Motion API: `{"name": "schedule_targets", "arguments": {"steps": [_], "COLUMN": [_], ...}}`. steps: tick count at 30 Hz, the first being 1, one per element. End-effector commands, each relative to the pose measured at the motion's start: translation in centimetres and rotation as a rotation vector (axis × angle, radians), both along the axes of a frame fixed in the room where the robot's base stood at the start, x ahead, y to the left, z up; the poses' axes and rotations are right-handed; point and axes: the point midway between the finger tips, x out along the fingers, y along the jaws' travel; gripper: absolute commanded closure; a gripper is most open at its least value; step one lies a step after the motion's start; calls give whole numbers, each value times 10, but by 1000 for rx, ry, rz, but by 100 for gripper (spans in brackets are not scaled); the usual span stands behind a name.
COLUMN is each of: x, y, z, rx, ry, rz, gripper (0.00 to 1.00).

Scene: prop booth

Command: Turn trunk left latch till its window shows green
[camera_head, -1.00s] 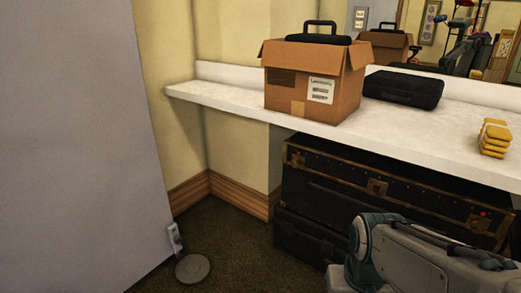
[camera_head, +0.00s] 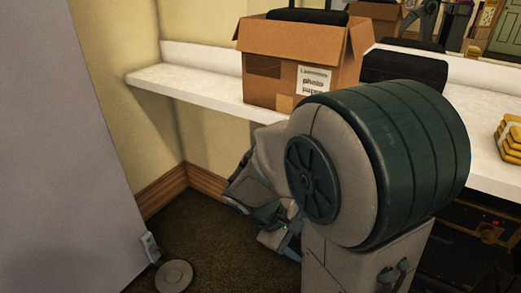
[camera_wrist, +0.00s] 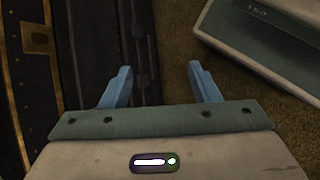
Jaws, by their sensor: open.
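The trunk (camera_head: 470,225) is black with brass-coloured trim and stands under the counter. My arm covers most of it in the head view, including its left part. A brass fitting (camera_head: 490,232) shows on its front at the right. In the wrist view a black surface with riveted brass edging, which looks like the trunk (camera_wrist: 35,60), runs along the left side. No latch or coloured window is clear there. My gripper (camera_wrist: 161,80) is open with its two blue fingers apart and nothing between them. A dark ridged case lies behind the left finger.
A white counter (camera_head: 190,85) holds a cardboard box (camera_head: 275,80), a black case (camera_head: 405,75) and yellow blocks (camera_head: 510,140). A grey panel (camera_head: 70,150) stands at the left. A round grey disc (camera_head: 173,276) lies on the bare brown carpet.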

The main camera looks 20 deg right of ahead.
Motion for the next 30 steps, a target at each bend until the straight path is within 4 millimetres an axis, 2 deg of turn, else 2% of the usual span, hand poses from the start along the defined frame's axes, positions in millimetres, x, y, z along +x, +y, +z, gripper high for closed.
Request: {"name": "schedule_targets", "arguments": {"steps": [4, 9, 11, 15, 18, 24, 27, 30], "x": [38, 97, 120, 169, 195, 221, 227, 234], "y": [-29, -43, -41, -24, -8, 14, 14, 5], "z": [5, 8, 6, -5, -14, -29, -32, -33], "rx": [-256, -541, -637, -831, -932, -1034, -1046, -1046], "ry": [172, 322, 364, 431, 452, 461, 460, 459], "rz": [242, 539, 649, 893, 1033, 1191, 1210, 1209], "gripper": [44, 44, 44, 44, 44, 44, 44, 44]}}
